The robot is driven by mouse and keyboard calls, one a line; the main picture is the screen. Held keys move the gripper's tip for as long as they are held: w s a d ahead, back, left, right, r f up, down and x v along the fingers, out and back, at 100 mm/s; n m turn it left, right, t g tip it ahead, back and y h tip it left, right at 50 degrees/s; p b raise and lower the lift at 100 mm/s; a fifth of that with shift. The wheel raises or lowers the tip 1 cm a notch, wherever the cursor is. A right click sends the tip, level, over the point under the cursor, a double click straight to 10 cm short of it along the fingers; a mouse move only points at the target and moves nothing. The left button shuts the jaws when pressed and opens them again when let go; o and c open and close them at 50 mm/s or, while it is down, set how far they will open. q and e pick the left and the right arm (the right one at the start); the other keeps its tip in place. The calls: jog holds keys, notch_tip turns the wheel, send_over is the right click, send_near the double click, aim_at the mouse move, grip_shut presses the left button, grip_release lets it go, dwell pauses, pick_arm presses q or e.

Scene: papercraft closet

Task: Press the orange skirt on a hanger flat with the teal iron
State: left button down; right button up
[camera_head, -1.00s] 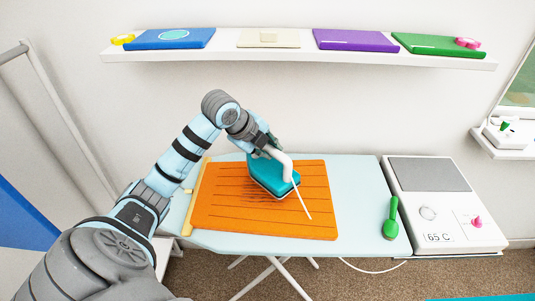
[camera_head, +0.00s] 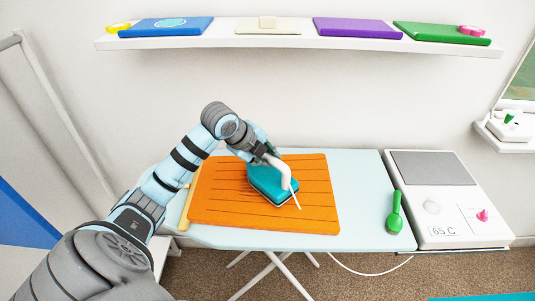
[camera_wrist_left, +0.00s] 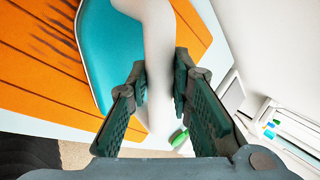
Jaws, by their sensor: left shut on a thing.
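The orange skirt (camera_head: 225,204) lies spread on the pale blue ironing board (camera_head: 362,185), with dark lines across it and a yellowish hanger bar (camera_head: 187,207) along its left edge. The teal iron (camera_head: 265,183) sits on the skirt around its middle. My left gripper (camera_head: 262,155) is shut on the iron's white handle (camera_head: 285,175). In the left wrist view the fingers (camera_wrist_left: 160,95) close on both sides of the white handle, with the teal body (camera_wrist_left: 108,50) beside it. The skirt under the iron is hidden. My right gripper is not in view.
A green spray bottle or brush (camera_head: 394,213) lies at the board's right end. A white station (camera_head: 455,222) reading 65 C stands beyond it, with a grey pad (camera_head: 432,168). A shelf (camera_head: 290,42) with folded colored items hangs above.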

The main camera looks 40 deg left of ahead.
pick_arm(q)
jog(key=shift+r, duration=0.15)
jog(key=shift+f+b, duration=0.3)
jog(key=shift+f, duration=0.25)
dwell(0.4)
jog(key=c, duration=1.7)
grip_release()
jog(key=shift+r+p, duration=0.4)
jog(key=shift+p, duration=0.05)
grip_shut()
